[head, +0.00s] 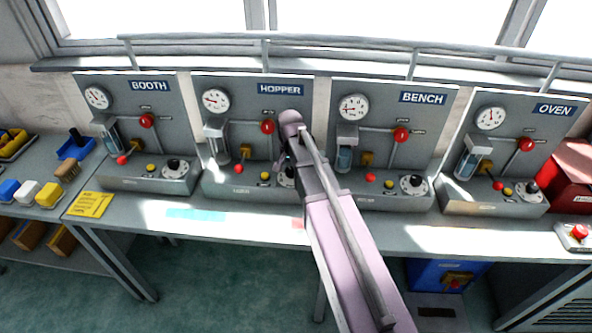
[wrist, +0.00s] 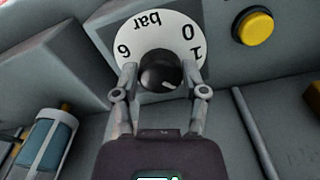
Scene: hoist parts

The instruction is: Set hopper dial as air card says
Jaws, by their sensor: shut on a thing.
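The HOPPER panel (head: 252,125) stands second from the left in the head view, and my arm covers its lower right part. Its dial, a black knob (wrist: 158,68) on a white plate marked 0, 1, 6 and bar, shows upside down in the wrist view. My gripper (wrist: 160,80) is shut on this knob, one finger on each side. A small pale mark on the knob's face points to the lower right in the wrist view, near the 1 side. The yellow air card (head: 90,204) lies on the bench at the left; its writing is too small to read.
Similar BOOTH (head: 135,125), BENCH (head: 395,135) and OVEN (head: 510,150) panels stand beside it. A yellow button (wrist: 254,25) is close to the dial. A glass cylinder (wrist: 48,142) shows at the lower left of the wrist view. The bench front is mostly clear.

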